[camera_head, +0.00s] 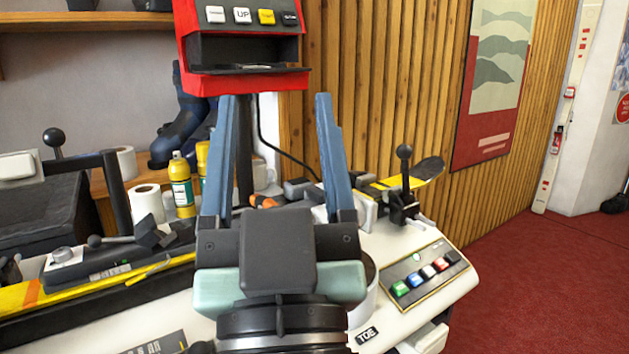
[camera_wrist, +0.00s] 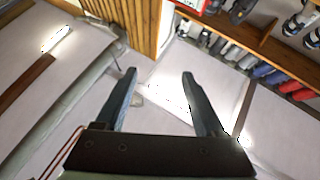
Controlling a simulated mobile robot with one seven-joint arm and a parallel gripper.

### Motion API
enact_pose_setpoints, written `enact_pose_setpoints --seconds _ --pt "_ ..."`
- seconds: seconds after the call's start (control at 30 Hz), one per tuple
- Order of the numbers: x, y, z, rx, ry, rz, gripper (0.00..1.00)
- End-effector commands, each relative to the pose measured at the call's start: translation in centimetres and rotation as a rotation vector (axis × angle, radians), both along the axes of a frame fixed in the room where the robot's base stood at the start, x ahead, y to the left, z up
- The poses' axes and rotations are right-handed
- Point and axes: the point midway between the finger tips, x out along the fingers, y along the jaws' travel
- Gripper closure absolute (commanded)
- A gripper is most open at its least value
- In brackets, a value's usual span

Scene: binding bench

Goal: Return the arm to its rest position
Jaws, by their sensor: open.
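My gripper (camera_head: 277,150) stands upright in the middle of the head view, over the front of the bench. Its two blue fingers point up and are wide apart, with nothing between them. The wrist view shows the same open fingers (camera_wrist: 160,95) against the ceiling and upper walls. In the head view my gripper and wrist hide part of the bench middle behind them.
A red box with buttons (camera_head: 245,85) stands behind the fingers. A yellow ski (camera_head: 90,290) lies on the white bench (camera_head: 420,310), which has a button panel (camera_head: 425,270). Bottles (camera_head: 181,185) and a paper roll (camera_head: 147,203) stand left. Red floor (camera_head: 540,290) at right is clear.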

Motion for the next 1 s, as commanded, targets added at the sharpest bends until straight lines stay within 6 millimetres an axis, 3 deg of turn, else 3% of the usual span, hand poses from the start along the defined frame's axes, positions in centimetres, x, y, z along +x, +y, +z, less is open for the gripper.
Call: enact_pose_setpoints --seconds 0.03,0.23,0.57,1.0 --pt "-0.8 -0.7 2.2 0.002 -0.048 -0.026 0.29" --pt "-3.9 -2.9 9.0 0.017 -0.181 -0.110 0.29" --pt "-3.5 -2.7 16.8 0.015 -0.166 -0.103 0.29" --pt "-3.5 -2.6 30.2 0.015 -0.165 -0.101 0.29"
